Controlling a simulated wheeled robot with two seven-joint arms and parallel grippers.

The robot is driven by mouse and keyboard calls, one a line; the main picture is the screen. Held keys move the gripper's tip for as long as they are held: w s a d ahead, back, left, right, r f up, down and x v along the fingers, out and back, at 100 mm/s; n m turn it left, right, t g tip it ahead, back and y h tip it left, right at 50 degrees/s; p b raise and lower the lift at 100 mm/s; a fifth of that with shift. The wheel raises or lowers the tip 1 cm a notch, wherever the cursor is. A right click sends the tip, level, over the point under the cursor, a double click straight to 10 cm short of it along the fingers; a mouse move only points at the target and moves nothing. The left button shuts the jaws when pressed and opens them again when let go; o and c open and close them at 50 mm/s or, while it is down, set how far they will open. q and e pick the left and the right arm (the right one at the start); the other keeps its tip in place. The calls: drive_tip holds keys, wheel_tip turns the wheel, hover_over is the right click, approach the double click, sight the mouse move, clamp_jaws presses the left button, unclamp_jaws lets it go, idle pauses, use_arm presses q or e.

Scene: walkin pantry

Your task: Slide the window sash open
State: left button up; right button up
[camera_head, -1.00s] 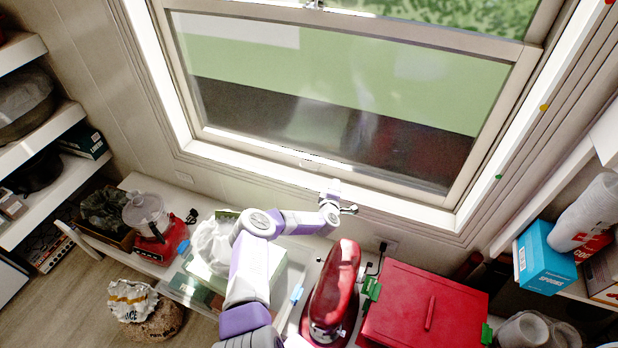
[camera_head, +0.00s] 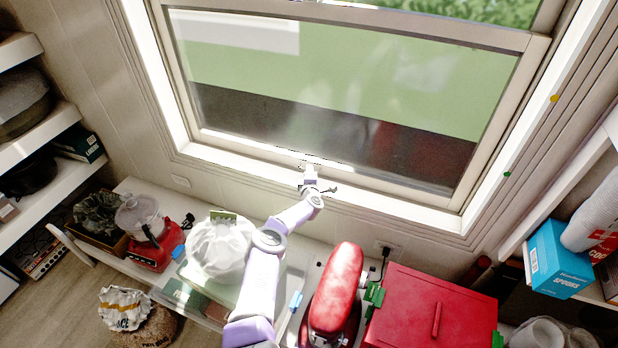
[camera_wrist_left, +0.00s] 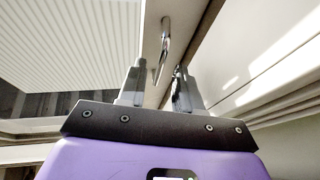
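The lower window sash (camera_head: 350,115) is a large glass pane in a pale frame, its bottom rail down by the sill. A metal bar handle (camera_wrist_left: 163,45) shows on a pale rail in the left wrist view. My left gripper (camera_head: 311,178) is at the middle of the bottom rail, in front of the sill. In the left wrist view my left gripper (camera_wrist_left: 157,78) has its two fingers apart, with the handle's near end between or just beyond the tips. I cannot tell whether they touch. The handle is hardly visible in the head view. My right gripper is not in view.
Below the window, a counter holds a white bag (camera_head: 218,250), a red stand mixer (camera_head: 337,290), a red box (camera_head: 425,310) and a red food processor (camera_head: 150,240). Shelves stand left and right, with a blue box (camera_head: 560,262) at right.

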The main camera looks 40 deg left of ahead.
use_arm(q)
drive_tip(key=shift+w+a+f, duration=0.1)
drive_tip(key=shift+w+a, duration=0.1)
drive_tip(key=shift+w, duration=0.05)
drive_tip(key=shift+c, duration=0.3)
clamp_jaws()
idle(1.2)
